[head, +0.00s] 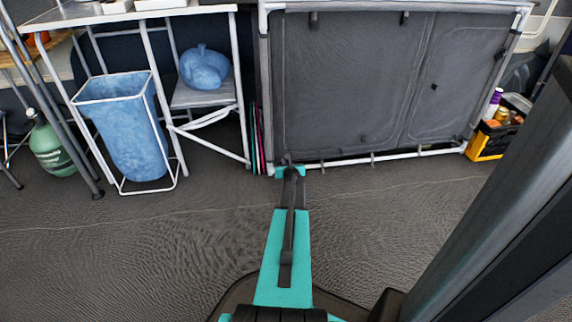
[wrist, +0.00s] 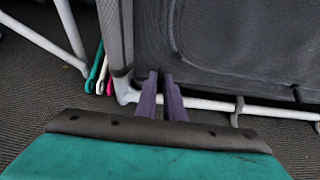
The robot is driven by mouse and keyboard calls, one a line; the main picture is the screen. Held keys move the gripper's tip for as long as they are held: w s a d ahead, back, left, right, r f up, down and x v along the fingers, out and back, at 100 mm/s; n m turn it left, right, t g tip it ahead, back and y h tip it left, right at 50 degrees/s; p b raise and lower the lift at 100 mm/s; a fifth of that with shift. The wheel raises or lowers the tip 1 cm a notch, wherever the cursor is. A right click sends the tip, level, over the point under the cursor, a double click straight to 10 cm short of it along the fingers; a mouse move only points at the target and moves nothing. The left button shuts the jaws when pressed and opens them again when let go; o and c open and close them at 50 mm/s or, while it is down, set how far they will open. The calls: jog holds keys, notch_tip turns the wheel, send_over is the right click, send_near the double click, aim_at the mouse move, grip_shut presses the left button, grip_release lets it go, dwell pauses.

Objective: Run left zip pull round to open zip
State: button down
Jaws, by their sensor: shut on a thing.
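A dark grey fabric cupboard (head: 350,85) in a white tube frame fills the upper right of the head view. A zip line runs round its left panel; its lower left bend (wrist: 178,45) shows in the wrist view. My gripper (head: 288,163) is low at the cupboard's bottom left corner. In the wrist view its two purple fingers (wrist: 160,76) are close together against the fabric just above the bottom tube. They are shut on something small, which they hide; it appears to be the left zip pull. The left panel looks closed.
Coloured flat things (wrist: 97,70) stand left of the cupboard's corner post. A bottom tube (wrist: 215,104) with clips runs close under my fingers. A blue bin (head: 135,130) in a wire frame and a white-legged table are left. The floor in front is clear.

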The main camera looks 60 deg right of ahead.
jog(key=c, duration=1.9)
grip_release()
jog(key=shift+w+a+f, duration=0.1)
jog(key=shift+w+a, duration=0.2)
jog(key=shift+a, duration=0.15)
jog(key=shift+o, duration=0.2)
jog(key=shift+s+d, duration=0.15)
jog(key=shift+d, duration=0.1)
jog(key=p+v, duration=0.3)
jog(key=v, duration=1.1)
jog(key=shift+f, duration=0.1)
